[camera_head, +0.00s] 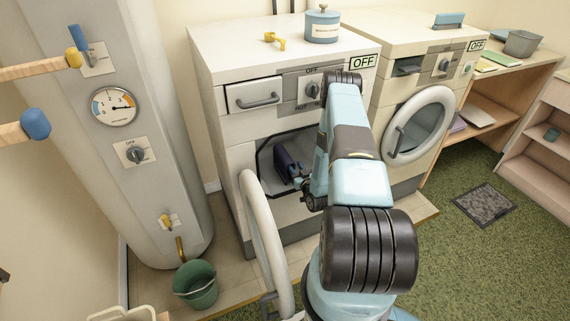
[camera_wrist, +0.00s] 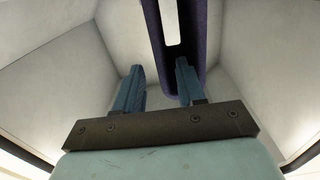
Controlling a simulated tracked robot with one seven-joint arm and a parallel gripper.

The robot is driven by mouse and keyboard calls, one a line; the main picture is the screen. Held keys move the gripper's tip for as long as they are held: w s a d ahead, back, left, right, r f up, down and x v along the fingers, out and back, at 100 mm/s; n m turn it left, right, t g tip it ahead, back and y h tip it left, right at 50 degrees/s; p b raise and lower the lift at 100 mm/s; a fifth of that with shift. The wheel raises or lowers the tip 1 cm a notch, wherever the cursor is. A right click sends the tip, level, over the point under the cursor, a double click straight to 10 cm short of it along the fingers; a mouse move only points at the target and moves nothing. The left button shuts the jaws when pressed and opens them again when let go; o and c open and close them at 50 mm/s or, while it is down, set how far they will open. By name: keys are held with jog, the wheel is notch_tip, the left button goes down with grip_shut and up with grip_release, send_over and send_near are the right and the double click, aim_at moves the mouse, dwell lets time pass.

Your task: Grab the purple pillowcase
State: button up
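The purple pillowcase (camera_head: 283,161) is inside the open front-loading washer (camera_head: 275,150), in the left of the two machines. In the wrist view the dark purple cloth (camera_wrist: 196,45) hangs from the top, with a pale gap in its middle. My gripper (camera_head: 298,181) reaches into the washer opening, close to the cloth. In the wrist view my gripper (camera_wrist: 158,76) has its two blue fingers apart, with nothing visibly held. The right finger overlaps the cloth's lower end; the left finger is to its left. I cannot tell whether they touch.
The washer's round door (camera_head: 264,235) stands open at the left front of the opening. A boiler (camera_head: 140,110) and a green bucket (camera_head: 196,285) are at left. A second machine (camera_head: 425,105) with a shut door is at right. Pale drum walls surround my gripper.

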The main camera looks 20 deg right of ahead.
jog(key=shift+w+a+r, duration=0.1)
jog(key=shift+w, duration=1.35)
jog(key=shift+w+a+r, duration=0.1)
jog(key=shift+w, duration=1.3)
grip_shut()
